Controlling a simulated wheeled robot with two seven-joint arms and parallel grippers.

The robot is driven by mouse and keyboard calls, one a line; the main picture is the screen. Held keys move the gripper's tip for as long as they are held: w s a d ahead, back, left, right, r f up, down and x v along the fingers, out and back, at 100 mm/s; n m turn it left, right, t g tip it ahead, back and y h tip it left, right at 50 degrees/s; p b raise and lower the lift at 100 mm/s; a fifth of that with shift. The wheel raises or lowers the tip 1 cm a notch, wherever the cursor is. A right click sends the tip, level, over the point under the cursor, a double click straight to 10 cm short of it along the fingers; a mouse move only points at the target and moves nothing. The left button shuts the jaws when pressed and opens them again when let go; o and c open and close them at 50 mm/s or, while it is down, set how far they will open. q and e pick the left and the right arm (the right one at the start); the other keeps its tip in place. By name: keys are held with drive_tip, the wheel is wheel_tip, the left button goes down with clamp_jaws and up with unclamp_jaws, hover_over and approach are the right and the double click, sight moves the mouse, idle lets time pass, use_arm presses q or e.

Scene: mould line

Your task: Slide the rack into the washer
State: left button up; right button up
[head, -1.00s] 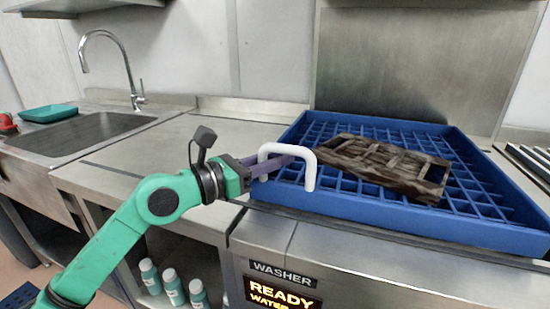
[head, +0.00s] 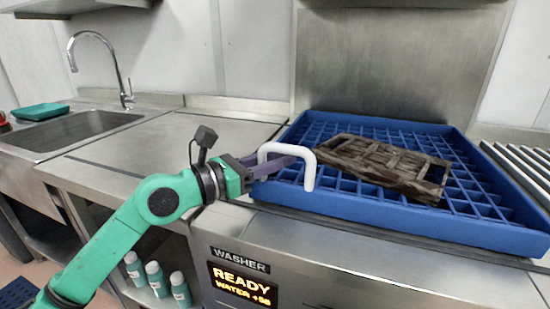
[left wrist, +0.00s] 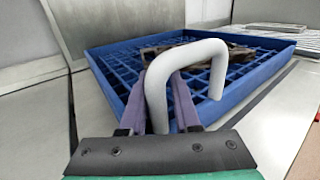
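The blue rack (head: 400,209) lies flat on the steel top above the washer front (head: 300,262) and also shows in the left wrist view (left wrist: 112,92). A brown slatted wooden piece (head: 385,165) lies in it, tilted slightly. A white arched handle (head: 310,172) stands at the rack's left side, and it is close up in the left wrist view (left wrist: 190,48). My left gripper (head: 290,155) has its purple fingers around the handle's near-left leg and is shut on it. The finger tips are partly hidden by the handle. My right gripper is not in view.
The washer's display (head: 240,285) reads READY. A bare steel counter (head: 165,145) and a sink (head: 65,135) with a tap lie to the left. Slatted metal rails (head: 525,165) are at the right. Several bottles (head: 155,278) stand on the shelf below.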

use_arm(q)
drive_tip(key=shift+o, duration=0.9)
drive_tip(key=shift+d, duration=0.25)
drive_tip(key=shift+a, duration=0.15)
drive_tip(key=shift+a, duration=0.15)
drive_tip(key=b+v, duration=0.1)
drive_tip(key=v, duration=0.2)
drive_tip(key=b+v, duration=0.1)
drive_tip(key=v, duration=0.4)
drive_tip(key=shift+s+a+f+b, duration=0.15)
drive_tip(key=shift+s+f+b, duration=0.15)
drive_tip(key=shift+f+b, duration=0.1)
drive_tip(key=v, duration=0.1)
drive_tip(key=b+v, duration=0.1)
drive_tip(key=v, duration=0.1)
drive_tip(key=b+v, duration=0.1)
drive_tip(key=v, duration=0.1)
drive_tip(key=shift+s+a+r, duration=0.1)
drive_tip(key=shift+r, duration=0.15)
drive_tip(key=shift+s+a+r, duration=0.15)
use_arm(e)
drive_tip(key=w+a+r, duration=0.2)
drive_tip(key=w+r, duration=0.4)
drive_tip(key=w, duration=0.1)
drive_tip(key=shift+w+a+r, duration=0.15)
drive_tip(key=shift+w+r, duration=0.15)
